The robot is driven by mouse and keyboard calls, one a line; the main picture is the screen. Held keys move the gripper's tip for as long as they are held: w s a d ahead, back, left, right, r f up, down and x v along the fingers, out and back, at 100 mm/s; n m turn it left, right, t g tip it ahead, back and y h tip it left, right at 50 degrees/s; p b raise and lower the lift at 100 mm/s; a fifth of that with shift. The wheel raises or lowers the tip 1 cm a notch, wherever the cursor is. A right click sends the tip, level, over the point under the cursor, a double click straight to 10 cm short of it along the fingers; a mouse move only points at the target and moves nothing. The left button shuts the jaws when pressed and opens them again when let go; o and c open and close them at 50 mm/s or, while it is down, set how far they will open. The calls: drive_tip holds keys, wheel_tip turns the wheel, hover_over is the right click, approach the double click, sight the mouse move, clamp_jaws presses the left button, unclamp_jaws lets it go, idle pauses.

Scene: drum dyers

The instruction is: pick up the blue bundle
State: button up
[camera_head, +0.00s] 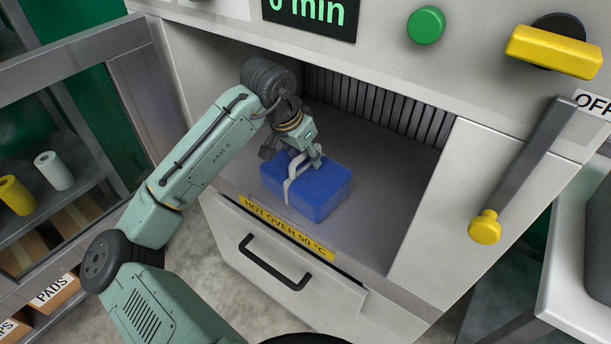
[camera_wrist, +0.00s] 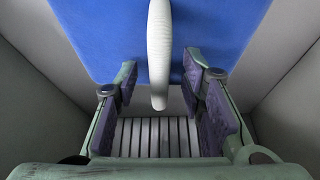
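The blue bundle (camera_head: 325,189) is a blue block with a pale strap (camera_head: 289,180) around it. It lies on the grey floor of the open machine bay. My gripper (camera_head: 299,158) is at the top of the bundle, by the strap. In the wrist view, the bundle (camera_wrist: 218,30) fills the upper middle. The strap (camera_wrist: 159,45) runs down to between the two fingers of my gripper (camera_wrist: 160,78). The fingers are apart, with a visible gap on each side of the strap. The bundle's underside is hidden.
The bay has side walls and a ribbed back panel (camera_head: 375,103). Below its front edge is a drawer with a black handle (camera_head: 273,263) and a yellow heat label (camera_head: 288,228). A lever with a yellow knob (camera_head: 485,227) is at right. Shelves with rolls (camera_head: 54,171) stand at left.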

clamp_jaws()
idle(0.4)
idle(0.7)
